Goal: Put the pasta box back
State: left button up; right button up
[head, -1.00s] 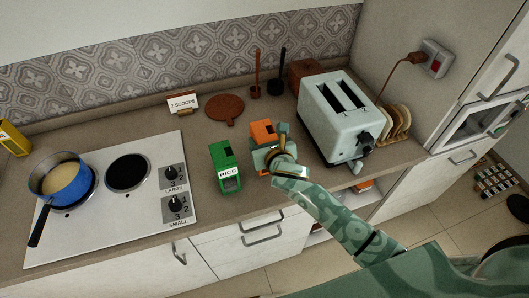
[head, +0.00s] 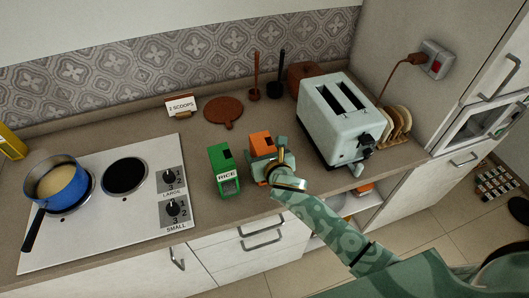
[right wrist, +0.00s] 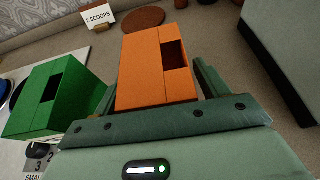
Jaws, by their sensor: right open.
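An orange box (head: 261,144) stands on the counter just right of the green box. Its label does not show, so I cannot tell for sure that it is the pasta box. My right gripper (head: 269,168) is open around it, and the fingers hide its lower part in the head view. In the right wrist view the orange box (right wrist: 155,70) stands between the two spread fingers (right wrist: 155,95). The green box (head: 224,170), marked RICE, is close on the left. A yellow box (head: 12,143) is partly cut off at the left edge. My left gripper is out of view.
A pale green toaster (head: 342,118) stands right of the gripper. A stove (head: 140,210) with a blue pot (head: 58,188) is at left. Behind are a "2 SCOOPS" card (head: 181,105) and a round red-brown board (head: 223,110). An open shelf lies below the counter at right.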

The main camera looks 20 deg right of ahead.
jog(key=shift+s+r, duration=0.15)
jog(key=shift+r, duration=0.05)
jog(key=p+v, duration=0.2)
jog(key=v, duration=0.9)
jog(key=shift+s+r, duration=0.2)
jog(key=shift+s, duration=0.1)
